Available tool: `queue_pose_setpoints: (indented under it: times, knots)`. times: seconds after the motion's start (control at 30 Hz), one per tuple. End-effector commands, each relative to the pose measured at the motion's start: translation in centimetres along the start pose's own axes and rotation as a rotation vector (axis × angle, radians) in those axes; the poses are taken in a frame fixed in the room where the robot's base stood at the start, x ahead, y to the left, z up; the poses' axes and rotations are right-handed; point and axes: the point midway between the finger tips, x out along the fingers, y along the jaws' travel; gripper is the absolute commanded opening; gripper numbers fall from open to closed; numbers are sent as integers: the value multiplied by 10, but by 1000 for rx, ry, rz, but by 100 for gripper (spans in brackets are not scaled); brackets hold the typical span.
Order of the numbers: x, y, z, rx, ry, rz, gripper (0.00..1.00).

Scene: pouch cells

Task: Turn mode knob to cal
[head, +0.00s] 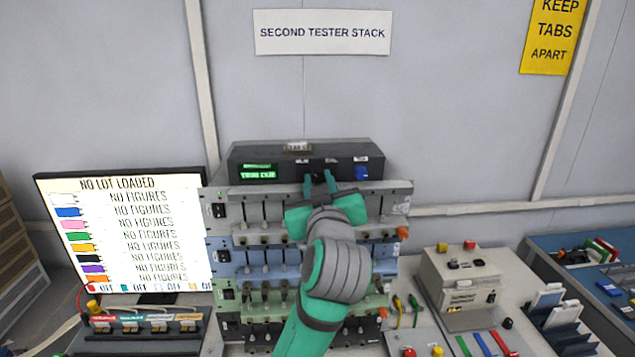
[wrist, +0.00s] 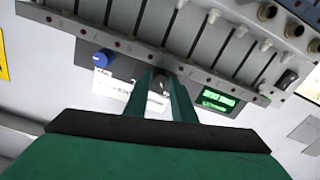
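A black tester unit (head: 290,172) sits on top of the instrument stack, with a green lit display (head: 258,172) at its left and a blue knob (head: 361,173) at its right. My gripper (head: 319,183) reaches the middle of its front panel, its teal fingers on either side of a small dark knob. In the wrist view, the dark knob (wrist: 159,83) fills the narrow gap between the fingertips (wrist: 160,88), with the blue knob (wrist: 103,58) to the left and the display (wrist: 217,100) to the right. The knob's pointer and the small panel labels are too small to read.
Below the unit are grey, blue and green rack modules (head: 245,258) with rows of levers close under my gripper. A monitor (head: 125,235) stands at left. A beige box (head: 465,280) and colored tools lie at right.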

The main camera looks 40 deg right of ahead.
Motion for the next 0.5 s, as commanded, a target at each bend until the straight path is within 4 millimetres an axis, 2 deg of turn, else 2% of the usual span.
queue_pose_setpoints:
  times: [0.03,0.07,0.1,0.5]
  knots:
    - [0,0,0,0,0,0,10]
    - [0,0,0,0,0,0,3]
    - [0,0,0,0,0,0,0]
    - [0,-2,0,72,1,-2,0]
